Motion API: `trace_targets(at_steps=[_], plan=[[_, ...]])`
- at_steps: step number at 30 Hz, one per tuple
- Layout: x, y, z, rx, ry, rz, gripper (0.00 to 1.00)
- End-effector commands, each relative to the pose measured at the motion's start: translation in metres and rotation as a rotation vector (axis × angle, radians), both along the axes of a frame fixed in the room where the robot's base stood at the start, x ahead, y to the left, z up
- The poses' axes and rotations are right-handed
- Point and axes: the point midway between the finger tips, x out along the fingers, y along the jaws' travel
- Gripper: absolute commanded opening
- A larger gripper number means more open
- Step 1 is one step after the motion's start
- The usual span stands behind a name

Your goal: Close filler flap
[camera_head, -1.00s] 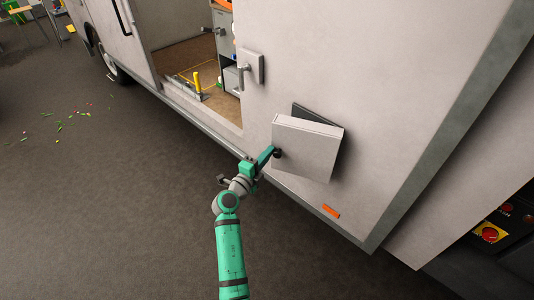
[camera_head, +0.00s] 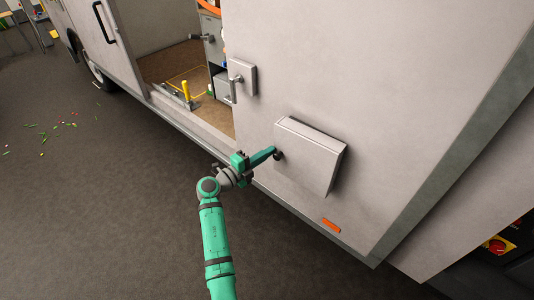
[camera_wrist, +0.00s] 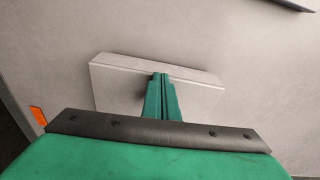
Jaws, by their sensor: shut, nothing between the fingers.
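The filler flap (camera_head: 308,158) is a light grey square panel on the side of the van. In the head view it lies over its opening, and the dark recess no longer shows. Whether it is fully flush I cannot tell. My gripper (camera_head: 274,152) is shut and empty, with its tips at the flap's left edge, by a small dark knob. In the wrist view the flap (camera_wrist: 120,85) lies ahead, and my shut green fingers (camera_wrist: 160,78) reach to its face, seemingly touching or very near it.
The van's side wall (camera_head: 370,80) surrounds the flap. A latch handle (camera_head: 240,78) and an open doorway (camera_head: 180,75) lie to the upper left. An orange marker (camera_head: 331,226) sits below the flap. The floor (camera_head: 90,210) to the left is mostly clear.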

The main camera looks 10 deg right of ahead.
Motion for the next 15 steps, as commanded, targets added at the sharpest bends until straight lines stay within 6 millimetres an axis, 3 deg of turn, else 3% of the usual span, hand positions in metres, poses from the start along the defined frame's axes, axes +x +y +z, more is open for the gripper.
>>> trace_targets(at_steps=[8,15], plan=[[-0.001,-0.002,0.000,0.000,0.000,-0.003,0.00],[-0.012,0.012,0.001,-0.001,-0.001,-0.008,0.00]])
